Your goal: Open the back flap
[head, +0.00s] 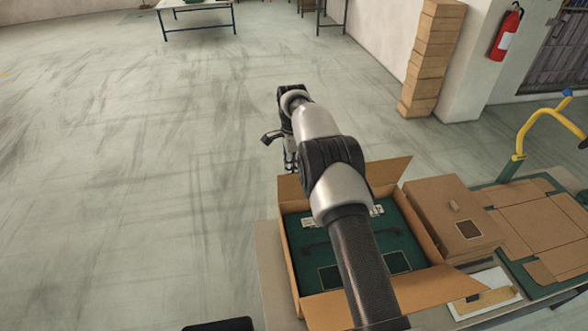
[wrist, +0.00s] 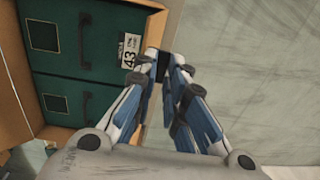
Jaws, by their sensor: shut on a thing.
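An open cardboard carton (head: 288,265) stands on the table with green shoe boxes (head: 305,230) inside. Its back flap (head: 390,172) stands up along the far edge, and my arm hides its middle. My gripper (head: 290,160) is at the far side of the carton, near the left part of this flap, and is partly hidden by my own arm. In the wrist view my gripper (wrist: 162,68) is shut on the back flap (wrist: 154,32), whose cardboard edge runs between the fingertips. A white label marked 43 (wrist: 130,50) shows on a green box beside it.
A closed brown box (head: 445,205) stands close at the carton's right. The carton's front flap (head: 400,300) is folded outward. Open floor (head: 150,180) lies left and behind.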

